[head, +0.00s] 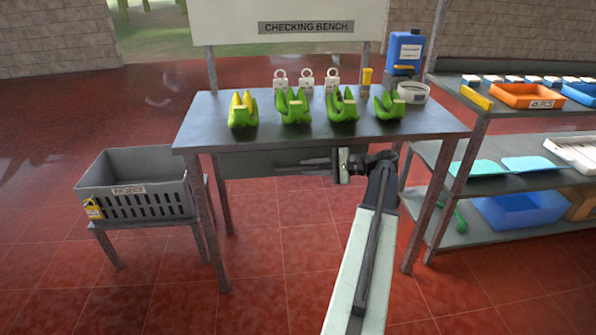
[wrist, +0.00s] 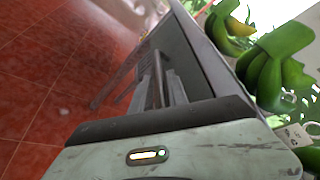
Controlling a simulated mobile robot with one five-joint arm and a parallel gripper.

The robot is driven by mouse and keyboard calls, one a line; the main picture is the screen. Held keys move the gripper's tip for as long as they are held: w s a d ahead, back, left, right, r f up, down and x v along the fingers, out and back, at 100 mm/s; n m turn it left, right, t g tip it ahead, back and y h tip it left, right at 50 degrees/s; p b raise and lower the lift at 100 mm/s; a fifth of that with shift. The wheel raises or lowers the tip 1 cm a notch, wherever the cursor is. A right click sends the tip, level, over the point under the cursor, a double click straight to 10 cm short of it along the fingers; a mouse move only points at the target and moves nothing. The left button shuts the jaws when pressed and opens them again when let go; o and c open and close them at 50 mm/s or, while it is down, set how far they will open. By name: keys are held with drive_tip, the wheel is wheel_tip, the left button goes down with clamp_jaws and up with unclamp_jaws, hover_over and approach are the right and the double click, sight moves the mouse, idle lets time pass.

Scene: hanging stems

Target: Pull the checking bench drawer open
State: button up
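The checking bench (head: 215,115) is a dark grey table with a sign reading CHECKING BENCH (head: 306,27) behind it. The grey drawer front (head: 240,164) shows just under the bench top, and I see no clear gap above it. My gripper (head: 290,166) is in front of the drawer, fingers pointing left along its face. In the wrist view the fingers (wrist: 158,75) lie beside the grey bench side. Dark bars run near the fingertips; I cannot tell whether the fingers touch or surround a handle. The finger gap is unclear.
Green banana bunches (head: 293,106), white padlock-shaped tags (head: 307,82) and a blue jug (head: 404,50) stand on the bench. A grey REJECT crate (head: 145,190) is on a stand at left. A shelf rack (head: 480,170) stands close at right. The red floor in front is clear.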

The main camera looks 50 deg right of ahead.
sight(302, 168)
drive_tip(key=x, duration=0.4)
drive_tip(key=shift+w+a+b, duration=0.1)
drive_tip(key=shift+a+b, duration=0.05)
drive_tip(key=shift+b, duration=0.15)
clamp_jaws()
drive_tip(key=shift+f, duration=0.1)
idle(0.9)
